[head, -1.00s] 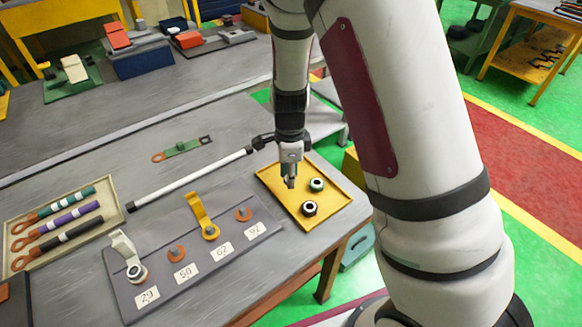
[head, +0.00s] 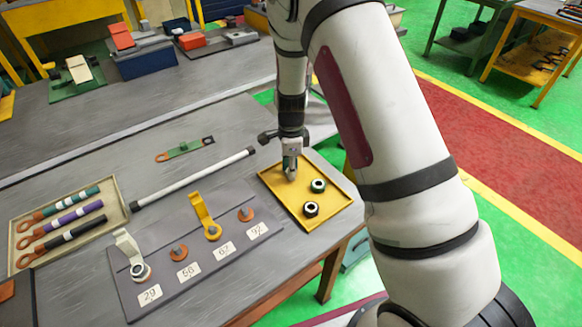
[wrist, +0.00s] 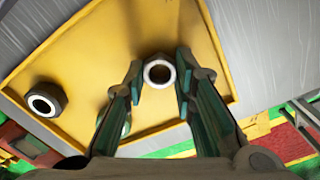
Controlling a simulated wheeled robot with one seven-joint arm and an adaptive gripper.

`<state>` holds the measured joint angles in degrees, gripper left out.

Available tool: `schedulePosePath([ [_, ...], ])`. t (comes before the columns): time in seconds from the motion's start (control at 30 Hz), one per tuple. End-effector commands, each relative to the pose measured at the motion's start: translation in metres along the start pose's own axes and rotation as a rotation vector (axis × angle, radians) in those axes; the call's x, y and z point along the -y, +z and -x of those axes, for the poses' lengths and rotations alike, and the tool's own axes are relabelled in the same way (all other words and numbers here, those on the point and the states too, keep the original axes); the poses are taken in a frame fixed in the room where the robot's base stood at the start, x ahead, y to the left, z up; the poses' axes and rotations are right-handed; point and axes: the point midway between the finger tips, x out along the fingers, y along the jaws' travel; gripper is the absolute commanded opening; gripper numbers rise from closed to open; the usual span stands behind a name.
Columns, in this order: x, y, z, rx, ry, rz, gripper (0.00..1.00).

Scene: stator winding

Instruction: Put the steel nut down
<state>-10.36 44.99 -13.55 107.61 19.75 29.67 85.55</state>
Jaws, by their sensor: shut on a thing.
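My gripper (head: 290,174) is over the far left part of the yellow tray (head: 330,215). In the wrist view its fingers (wrist: 160,80) are closed on either side of the steel nut (wrist: 158,72), which shows a bright ring around a dark hole. I cannot tell whether this nut touches the tray floor. In the head view the held nut is hard to make out. A green-marked nut (head: 318,186) and a dark nut (head: 311,209) lie in the tray. The dark one shows at left in the wrist view (wrist: 46,99); the green one is mostly hidden behind a finger.
Left of the tray is a grey board (head: 230,263) with numbered labels, copper lugs, a yellow lever (head: 203,212) and a white lever (head: 129,246). A white rod (head: 195,180) lies behind it. A beige tray (head: 120,207) holds several coloured cables.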

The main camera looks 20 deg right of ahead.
Motion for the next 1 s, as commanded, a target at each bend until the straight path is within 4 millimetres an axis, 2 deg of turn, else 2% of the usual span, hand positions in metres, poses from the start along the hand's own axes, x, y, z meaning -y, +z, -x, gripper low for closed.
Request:
schedulePosePath([
  [0.17,0.0,0.0,-0.004,0.0,0.0,0.0,0.0],
  [0.2,0.0,0.0,-0.003,0.0,0.0,0.0,0.34],
  [0.27,0.0,0.0,-0.003,0.0,0.0,0.0,0.45],
  [0.53,0.0,0.0,-0.003,0.0,0.0,0.0,0.45],
  [0.67,0.0,0.0,0.004,0.0,-0.002,0.001,0.45],
  [0.77,0.001,0.001,0.016,0.001,-0.004,0.002,0.45],
  [1.0,0.001,0.001,0.065,0.001,-0.005,0.001,0.45],
])
